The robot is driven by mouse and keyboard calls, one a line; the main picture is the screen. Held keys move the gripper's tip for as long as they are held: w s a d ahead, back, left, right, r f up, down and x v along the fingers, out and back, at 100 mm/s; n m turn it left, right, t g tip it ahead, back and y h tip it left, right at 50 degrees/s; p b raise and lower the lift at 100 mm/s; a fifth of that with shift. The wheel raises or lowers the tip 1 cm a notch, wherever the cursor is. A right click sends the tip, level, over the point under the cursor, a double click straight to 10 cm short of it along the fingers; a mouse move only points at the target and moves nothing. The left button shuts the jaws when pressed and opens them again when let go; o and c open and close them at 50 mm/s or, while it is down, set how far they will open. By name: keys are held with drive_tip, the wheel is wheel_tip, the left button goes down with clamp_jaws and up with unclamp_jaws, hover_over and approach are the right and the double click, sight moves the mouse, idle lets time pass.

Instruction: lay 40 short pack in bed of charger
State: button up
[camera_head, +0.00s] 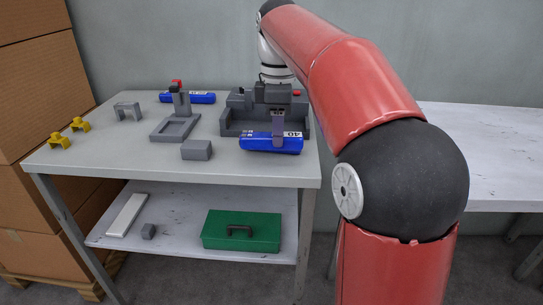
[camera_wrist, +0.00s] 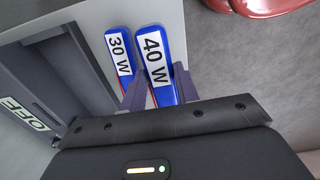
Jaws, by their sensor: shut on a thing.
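My gripper (camera_head: 278,140) is shut on a blue pack (camera_head: 258,146) with a white 40 label, in front of the charger near the table's front right corner. In the wrist view the 40 W pack (camera_wrist: 155,55) is between my two fingers (camera_wrist: 160,88). The grey charger (camera_head: 235,128) has a walled bed and a red knob; in the wrist view its side (camera_wrist: 40,75) with an OFF label is at the left. I cannot tell whether the held pack touches the table.
A blue pack labelled 30 W (camera_wrist: 117,45) lies close beside the held one. Another blue pack (camera_head: 180,98) lies at the back. A grey stand (camera_head: 168,138), grey block (camera_head: 197,150), grey bracket (camera_head: 127,111) and yellow pieces (camera_head: 80,125) stand on the table (camera_head: 110,160).

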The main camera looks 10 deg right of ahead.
drive_tip(key=shift+r, duration=2.85)
